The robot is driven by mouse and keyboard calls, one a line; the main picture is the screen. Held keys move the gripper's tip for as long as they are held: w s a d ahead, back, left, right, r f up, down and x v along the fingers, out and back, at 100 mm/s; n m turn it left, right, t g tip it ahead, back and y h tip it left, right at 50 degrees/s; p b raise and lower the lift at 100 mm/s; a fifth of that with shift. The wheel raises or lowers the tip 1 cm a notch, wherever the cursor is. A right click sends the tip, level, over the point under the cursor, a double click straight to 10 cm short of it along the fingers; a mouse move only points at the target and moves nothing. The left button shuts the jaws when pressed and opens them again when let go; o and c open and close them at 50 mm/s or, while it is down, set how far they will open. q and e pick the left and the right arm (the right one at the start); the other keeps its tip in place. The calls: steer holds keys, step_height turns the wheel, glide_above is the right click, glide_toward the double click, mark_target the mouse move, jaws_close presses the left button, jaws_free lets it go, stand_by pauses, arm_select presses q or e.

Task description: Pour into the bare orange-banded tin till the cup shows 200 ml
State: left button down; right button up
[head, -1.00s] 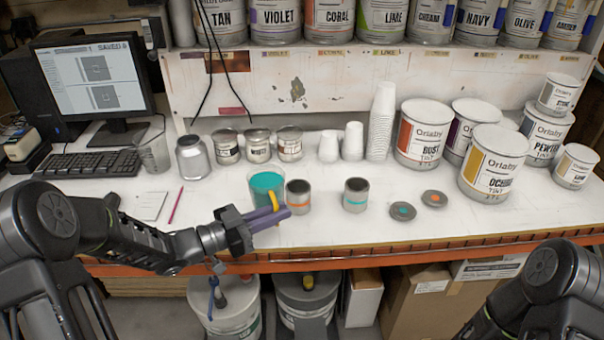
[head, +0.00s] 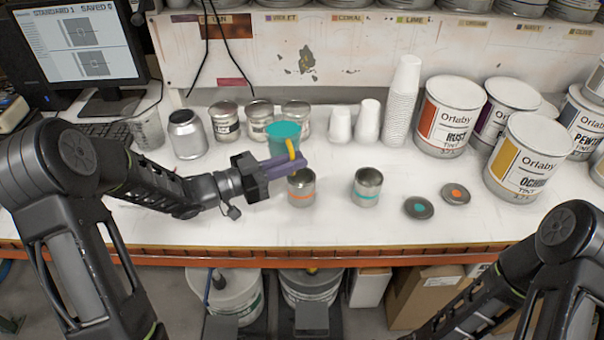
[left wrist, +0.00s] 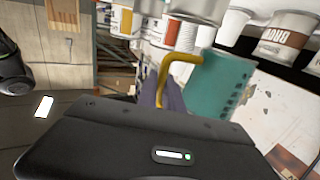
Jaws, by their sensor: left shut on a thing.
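My left gripper (head: 290,163) is shut on the yellow handle of a clear cup (head: 284,140) filled with teal liquid. The cup is held above the bench, behind and slightly left of the open orange-banded tin (head: 301,190). It looks about upright in the head view. In the left wrist view the cup (left wrist: 215,85) and its yellow handle (left wrist: 178,65) show close up, with dark marks on its side; I cannot read the level. A teal-banded tin (head: 367,187) stands open to the right. My right gripper is out of view; only its arm shows.
Two lids lie at the right, one with a teal dot (head: 418,208) and one with an orange dot (head: 455,194). Paper cups (head: 403,100), closed tins (head: 226,122) and large paint cans (head: 449,118) stand behind. The bench front is clear.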

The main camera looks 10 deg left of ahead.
arm_select(q)
steer(key=shift+w+a+m, duration=0.1)
steer(key=shift+m, duration=0.3)
steer(key=shift+w+a+f+m+y, duration=0.15)
steer(key=shift+f+m+y, duration=0.1)
steer(key=shift+m, duration=0.3)
steer(key=shift+s+a+f+m+y, duration=0.15)
steer(key=shift+f+m+y, duration=0.1)
steer(key=shift+m, duration=0.3)
steer(key=shift+w+a+f+m+g, duration=0.1)
steer(key=shift+w+f+m+g, duration=0.1)
steer(key=shift+m+g, duration=0.1)
steer(key=shift+a+f+m+y, duration=0.1)
steer(key=shift+f+m+y, duration=0.2)
steer(key=shift+f+m, duration=0.15)
steer(key=shift+w+a+f+m, duration=0.1)
steer(key=shift+f+m, duration=0.15)
steer(key=shift+f, duration=0.2)
stand_by(0.5)
steer(key=shift+w+a+f+m+y+b, duration=0.2)
steer(key=shift+a+f+m+y+b, duration=0.1)
steer(key=shift+m+y+b, duration=0.45)
stand_by(4.0)
